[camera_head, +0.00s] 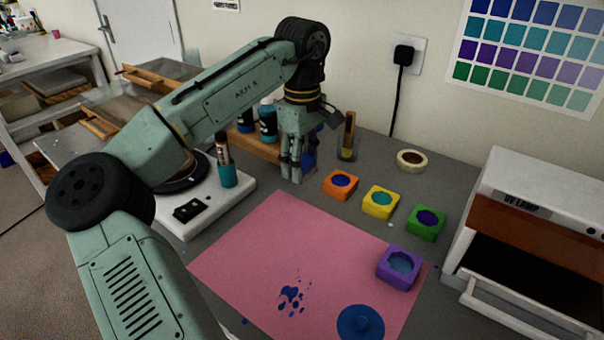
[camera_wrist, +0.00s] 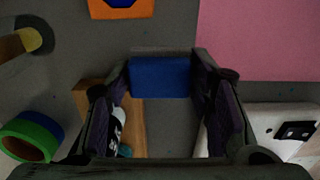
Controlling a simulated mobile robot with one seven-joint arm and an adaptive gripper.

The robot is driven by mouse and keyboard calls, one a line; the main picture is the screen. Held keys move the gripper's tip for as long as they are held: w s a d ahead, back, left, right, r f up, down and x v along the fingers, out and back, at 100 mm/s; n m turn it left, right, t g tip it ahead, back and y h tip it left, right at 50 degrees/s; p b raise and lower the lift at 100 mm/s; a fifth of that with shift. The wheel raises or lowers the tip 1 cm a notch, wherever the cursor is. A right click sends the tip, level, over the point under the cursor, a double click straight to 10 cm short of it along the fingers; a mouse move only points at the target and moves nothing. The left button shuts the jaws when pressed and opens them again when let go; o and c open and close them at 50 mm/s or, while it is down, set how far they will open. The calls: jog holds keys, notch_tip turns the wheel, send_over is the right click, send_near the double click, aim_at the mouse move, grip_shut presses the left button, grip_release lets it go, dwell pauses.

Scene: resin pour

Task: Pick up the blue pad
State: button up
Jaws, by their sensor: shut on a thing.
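The blue pad (camera_wrist: 160,78) is a small blue block with a grey strip along one edge, seen in the wrist view. It sits between the two fingertips of my gripper (camera_wrist: 160,92), which is shut on it. In the head view my gripper (camera_head: 296,172) points down over the grey table, beside the wooden rack and behind the pink mat. The pad cannot be made out there. Whether the pad touches the table is not clear.
Yellow (camera_head: 381,203), green (camera_head: 426,223) and purple (camera_head: 399,267) moulds stand right. The pink mat (camera_head: 270,240) has blue spills and a blue disc (camera_head: 360,323).

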jog(key=s+a+b, duration=0.1)
jog(key=s, duration=0.4)
jog(key=s+a+r+b, duration=0.1)
jog(key=s, duration=0.4)
jog(key=s+b, duration=0.2)
jog(key=s, duration=0.4)
jog(key=shift+a+r, duration=0.4)
jog(key=shift+w, duration=0.1)
jog(key=o, duration=0.6)
jog(key=c, duration=0.5)
